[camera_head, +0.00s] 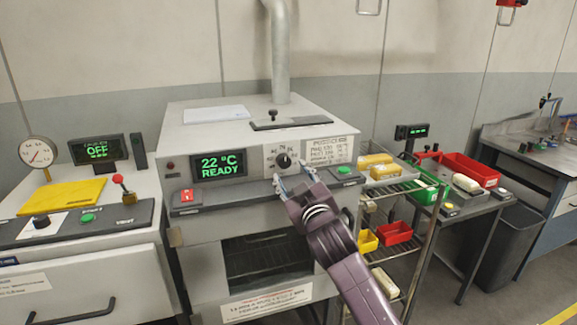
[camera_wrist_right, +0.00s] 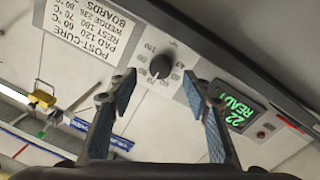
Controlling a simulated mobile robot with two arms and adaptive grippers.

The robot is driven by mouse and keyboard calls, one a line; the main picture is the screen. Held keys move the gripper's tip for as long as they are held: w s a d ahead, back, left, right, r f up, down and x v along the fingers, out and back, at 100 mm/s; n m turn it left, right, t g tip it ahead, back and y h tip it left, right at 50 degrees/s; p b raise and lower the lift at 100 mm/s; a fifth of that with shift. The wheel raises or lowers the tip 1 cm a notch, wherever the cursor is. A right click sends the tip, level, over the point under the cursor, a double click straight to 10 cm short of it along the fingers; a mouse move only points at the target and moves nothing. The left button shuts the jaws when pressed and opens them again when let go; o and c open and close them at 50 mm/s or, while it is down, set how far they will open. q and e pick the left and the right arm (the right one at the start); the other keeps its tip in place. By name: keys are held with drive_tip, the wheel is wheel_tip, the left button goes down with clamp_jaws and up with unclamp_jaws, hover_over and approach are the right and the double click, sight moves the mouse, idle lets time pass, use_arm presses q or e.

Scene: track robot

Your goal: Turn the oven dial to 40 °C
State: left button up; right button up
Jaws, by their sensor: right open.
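The oven dial (camera_head: 284,160) is a dark round knob on the oven's light front panel, with a printed scale around it. It also shows in the right wrist view (camera_wrist_right: 161,66), upside down; I cannot read its setting surely. The oven display (camera_head: 219,166) reads 22 °C READY in green. My right gripper (camera_head: 294,178) is open just below and in front of the dial. In the right wrist view its two blue-padded fingers (camera_wrist_right: 159,79) stand apart on either side of the dial, apparently not touching it. My left gripper is not in view.
A printed notice (camera_head: 327,150) is right of the dial. A ledge below carries a red switch (camera_head: 186,196) and a green button (camera_head: 344,170). A wire rack (camera_head: 395,187) with bins stands to the right. A panel with a red-knobbed lever (camera_head: 118,179) is at left.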

sight(286, 164)
drive_tip(key=shift+p+x, duration=0.45)
drive_tip(key=shift+x, duration=1.75)
drive_tip(key=c, duration=1.2)
